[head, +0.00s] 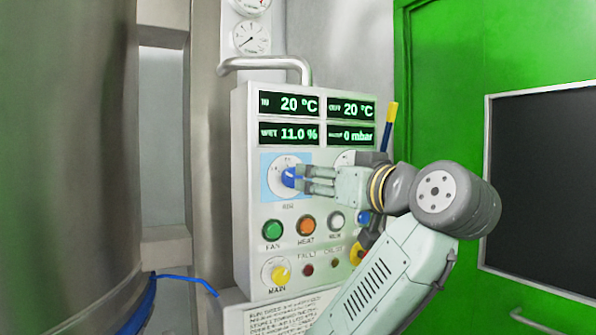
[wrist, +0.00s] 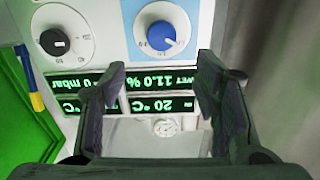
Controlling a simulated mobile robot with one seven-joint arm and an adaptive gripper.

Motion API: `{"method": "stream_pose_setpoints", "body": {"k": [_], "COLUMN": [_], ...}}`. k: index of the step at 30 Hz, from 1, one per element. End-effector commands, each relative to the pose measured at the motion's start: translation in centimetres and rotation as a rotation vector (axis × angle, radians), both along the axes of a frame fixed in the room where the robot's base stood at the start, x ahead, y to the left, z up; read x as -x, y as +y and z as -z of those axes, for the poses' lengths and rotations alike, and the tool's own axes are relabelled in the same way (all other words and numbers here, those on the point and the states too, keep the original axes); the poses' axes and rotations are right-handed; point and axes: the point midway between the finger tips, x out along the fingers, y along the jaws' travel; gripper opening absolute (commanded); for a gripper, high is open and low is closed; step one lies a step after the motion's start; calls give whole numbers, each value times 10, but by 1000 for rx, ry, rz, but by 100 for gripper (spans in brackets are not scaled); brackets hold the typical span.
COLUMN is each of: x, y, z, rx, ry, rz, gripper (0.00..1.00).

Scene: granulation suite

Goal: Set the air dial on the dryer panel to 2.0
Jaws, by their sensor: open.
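The dryer panel (head: 240,240) is a pale box with displays, dials and buttons. A blue dial (head: 289,177) on a light blue plate sits at its upper left, with a small label below that looks like AIR. In the wrist view, which is upside down, the blue dial (wrist: 160,28) has a white scale ring and a pale pointer mark; its setting is too small to read. My gripper (head: 301,179) is open with its fingertips at the dial's right side in the head view. In the wrist view my gripper (wrist: 153,75) has nothing between its fingers, and the dial lies beyond the tips.
A black dial (wrist: 56,41) is beside the blue one, mostly hidden by my gripper in the head view. Green, orange and white buttons (head: 306,225) and a yellow MAIN knob (head: 281,272) sit below. A green door (head: 440,100) is at right, a steel vessel (head: 70,150) at left.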

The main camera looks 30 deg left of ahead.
Motion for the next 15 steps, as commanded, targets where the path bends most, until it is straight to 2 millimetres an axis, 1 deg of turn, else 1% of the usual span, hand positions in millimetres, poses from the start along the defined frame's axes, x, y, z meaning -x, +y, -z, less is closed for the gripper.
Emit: {"method": "stream_pose_setpoints", "body": {"k": [1,5,7,15], "x": [0,-3,-10,-35], "y": [5,15,26,65], "z": [-3,3,-1,4], "rx": [-2,9,8,14], "ry": [4,18,17,16], "rz": [-8,-14,-15,-9], "gripper": [56,56,56,56]}}
